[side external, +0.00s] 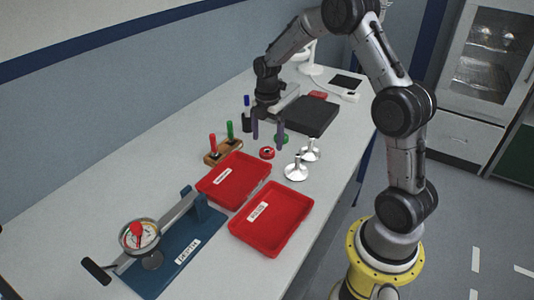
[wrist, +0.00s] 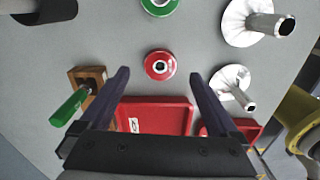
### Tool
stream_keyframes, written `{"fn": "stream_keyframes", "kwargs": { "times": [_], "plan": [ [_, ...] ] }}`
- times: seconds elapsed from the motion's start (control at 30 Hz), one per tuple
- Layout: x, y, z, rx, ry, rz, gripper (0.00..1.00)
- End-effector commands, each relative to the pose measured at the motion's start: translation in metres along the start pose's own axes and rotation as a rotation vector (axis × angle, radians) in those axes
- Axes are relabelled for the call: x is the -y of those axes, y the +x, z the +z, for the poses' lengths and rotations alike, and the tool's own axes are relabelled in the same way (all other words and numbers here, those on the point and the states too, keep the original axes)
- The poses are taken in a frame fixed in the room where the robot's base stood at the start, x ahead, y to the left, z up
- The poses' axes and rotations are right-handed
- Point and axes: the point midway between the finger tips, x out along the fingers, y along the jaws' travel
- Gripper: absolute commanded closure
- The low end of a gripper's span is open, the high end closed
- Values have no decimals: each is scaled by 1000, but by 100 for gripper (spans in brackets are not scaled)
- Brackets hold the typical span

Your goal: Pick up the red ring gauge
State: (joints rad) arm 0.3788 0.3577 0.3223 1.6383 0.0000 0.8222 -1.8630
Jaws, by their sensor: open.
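The red ring gauge (side external: 267,153) lies flat on the light table, just behind the red trays. In the wrist view the red ring gauge (wrist: 160,65) is a round red disc with a metal-rimmed centre hole. My gripper (side external: 268,142) is above the table close to the ring gauge, with its dark fingers pointing down. In the wrist view my gripper (wrist: 158,75) is open and empty, and the ring gauge shows between and slightly beyond the fingertips. The ring gauge is apart from both fingers.
A green ring (wrist: 159,4) lies beyond the red one. Two silver flanged parts (side external: 296,171) (side external: 310,150) stand to the right. A wooden block (side external: 223,152) with red and green handles stands left. Two red trays (side external: 262,165) (side external: 308,203) and a blue torque fixture (side external: 185,255) lie in front.

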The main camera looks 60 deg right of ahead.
Motion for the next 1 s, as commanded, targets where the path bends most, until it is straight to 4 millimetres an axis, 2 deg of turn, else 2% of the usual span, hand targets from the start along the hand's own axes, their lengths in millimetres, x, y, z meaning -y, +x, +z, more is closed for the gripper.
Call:
{"fn": "stream_keyframes", "kwargs": {
  "times": [0.1,0.2,0.53,0.57,1.0],
  "plan": [
    [1,20,-3,-2,-1,-5,4],
    [1,32,-3,-1,0,-3,4],
    [0,39,-2,0,0,0,4],
    [0,39,-2,0,0,0,7],
    [0,38,-2,0,0,0,86]
  ]
}}
